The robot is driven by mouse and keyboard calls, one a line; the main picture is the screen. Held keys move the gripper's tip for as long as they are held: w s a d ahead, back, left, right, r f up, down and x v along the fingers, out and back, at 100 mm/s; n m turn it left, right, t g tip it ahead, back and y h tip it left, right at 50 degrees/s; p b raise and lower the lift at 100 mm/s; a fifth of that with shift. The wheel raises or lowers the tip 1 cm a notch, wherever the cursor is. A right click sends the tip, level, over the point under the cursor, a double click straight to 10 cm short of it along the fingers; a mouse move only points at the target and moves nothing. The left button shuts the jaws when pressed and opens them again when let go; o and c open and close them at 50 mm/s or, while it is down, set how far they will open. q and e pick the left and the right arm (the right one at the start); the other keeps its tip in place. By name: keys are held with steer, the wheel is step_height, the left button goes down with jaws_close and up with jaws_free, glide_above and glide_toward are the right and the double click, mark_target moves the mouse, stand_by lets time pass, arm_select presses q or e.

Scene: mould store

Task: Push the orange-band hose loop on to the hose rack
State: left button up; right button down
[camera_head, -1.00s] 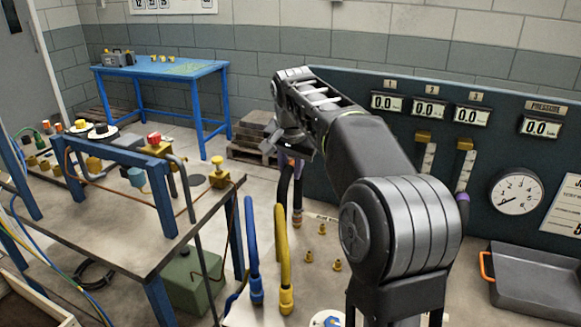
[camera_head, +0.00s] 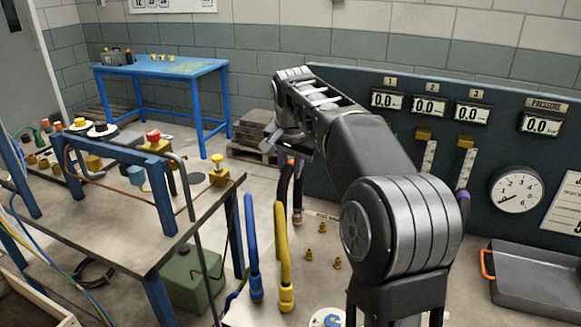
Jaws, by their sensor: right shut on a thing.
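My right arm reaches from the lower right towards the middle, and its gripper (camera_head: 292,150) is at the far end, partly hidden by the arm. The right gripper is shut on a dark hose loop (camera_head: 286,186) that hangs below it. I cannot tell whether the loop touches a peg. My left gripper is out of view.
A blue hose (camera_head: 251,245) and a yellow hose (camera_head: 282,260) stand upright in front of the dark loop. A workbench (camera_head: 130,235) is at the left. A dark gauge panel (camera_head: 400,135) rises behind my arm. A grey tray (camera_head: 540,285) is at the right.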

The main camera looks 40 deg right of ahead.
steer(key=shift+f, duration=0.15)
stand_by(0.5)
steer(key=c, duration=1.1)
jaws_free()
steer(key=shift+s, duration=0.1)
steer(key=v, duration=0.7)
steer(key=shift+s+r, duration=0.1)
steer(key=shift+r, duration=0.25)
